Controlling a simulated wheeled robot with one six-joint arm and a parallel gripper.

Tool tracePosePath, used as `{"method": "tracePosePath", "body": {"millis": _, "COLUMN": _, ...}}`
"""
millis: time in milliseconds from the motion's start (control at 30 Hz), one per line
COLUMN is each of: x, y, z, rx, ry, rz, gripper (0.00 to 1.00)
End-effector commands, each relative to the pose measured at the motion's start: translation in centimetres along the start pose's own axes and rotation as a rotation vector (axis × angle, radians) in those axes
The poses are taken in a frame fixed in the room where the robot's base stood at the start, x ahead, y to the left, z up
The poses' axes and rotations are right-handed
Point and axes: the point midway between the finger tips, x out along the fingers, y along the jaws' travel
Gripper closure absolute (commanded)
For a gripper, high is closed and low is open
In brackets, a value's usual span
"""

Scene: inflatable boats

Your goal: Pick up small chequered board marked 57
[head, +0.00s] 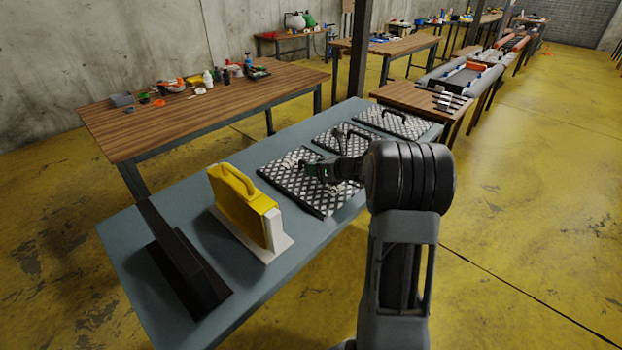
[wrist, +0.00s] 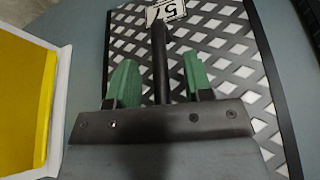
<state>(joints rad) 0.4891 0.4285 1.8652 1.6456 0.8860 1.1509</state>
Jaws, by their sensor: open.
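The chequered board marked 57 (head: 312,197) is a black-framed panel with a pale lattice, lying flat on the grey-blue table. It is the nearest of three such boards in the head view. In the wrist view the board (wrist: 235,45) fills the right side, and its white tag 57 (wrist: 166,12) shows at the top. A dark handle-like bar (wrist: 160,50) runs down from near the tag. My gripper (wrist: 160,80) is open, one green fingertip on each side of this bar. Whether they touch it, I cannot tell. In the head view my gripper (head: 318,168) is over the board.
Two more chequered boards lie behind, one in the middle (head: 342,138) and one at the far end (head: 394,123). A yellow case (head: 240,203) in a white stand and a black angled stand (head: 184,268) occupy the near end. A wooden table (head: 215,105) with small items stands behind.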

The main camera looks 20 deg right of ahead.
Motion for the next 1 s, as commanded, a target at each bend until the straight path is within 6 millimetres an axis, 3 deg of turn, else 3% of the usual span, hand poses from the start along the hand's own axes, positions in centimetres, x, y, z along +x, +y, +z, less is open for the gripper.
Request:
{"method": "tracePosePath", "body": {"millis": 267, "x": 0.63, "y": -0.04, "z": 0.01, "rx": 0.001, "ry": 0.0, "rz": -0.002, "gripper": 0.53}}
{"method": "tracePosePath", "body": {"millis": 733, "x": 0.61, "y": -0.02, "z": 0.01, "rx": 0.0, "ry": 0.0, "rz": -0.001, "gripper": 0.98}}
{"method": "tracePosePath", "body": {"millis": 1000, "x": 0.61, "y": -0.02, "z": 0.01, "rx": 0.0, "ry": 0.0, "rz": -0.001, "gripper": 1.0}}
